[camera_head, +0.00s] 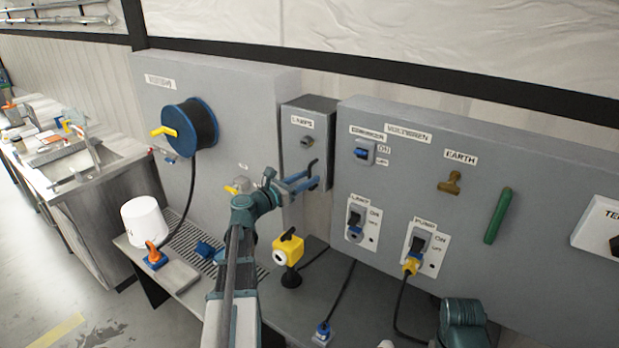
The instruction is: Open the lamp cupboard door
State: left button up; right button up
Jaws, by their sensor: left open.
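The lamp cupboard (300,155) is a narrow grey box with a label reading LAMPS, mounted between two larger grey panels. Its door looks shut. A small grey knob or lock (307,141) sits below the label, and a dark handle (312,168) is lower on the door's right side. My left gripper (312,182) is open, with its blue fingers at the lower part of the handle. I cannot tell whether the fingers touch the handle. The gripper and wrist hide the lower left of the cupboard. A teal part of my right arm shows at the bottom right, without its gripper.
A blue cable reel (200,125) hangs on the left panel. The right panel (440,190) carries switches, a brass tap-like fitting and a green bar. Below stand a yellow block fitting (288,250), a white cylinder (145,221) and loose cables. A sink bench is at far left.

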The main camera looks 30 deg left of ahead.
pick_arm(q)
jog(key=shift+w+d, duration=0.15)
jog(key=shift+w, duration=0.45)
jog(key=shift+c, duration=0.3)
grip_shut()
dwell(0.9)
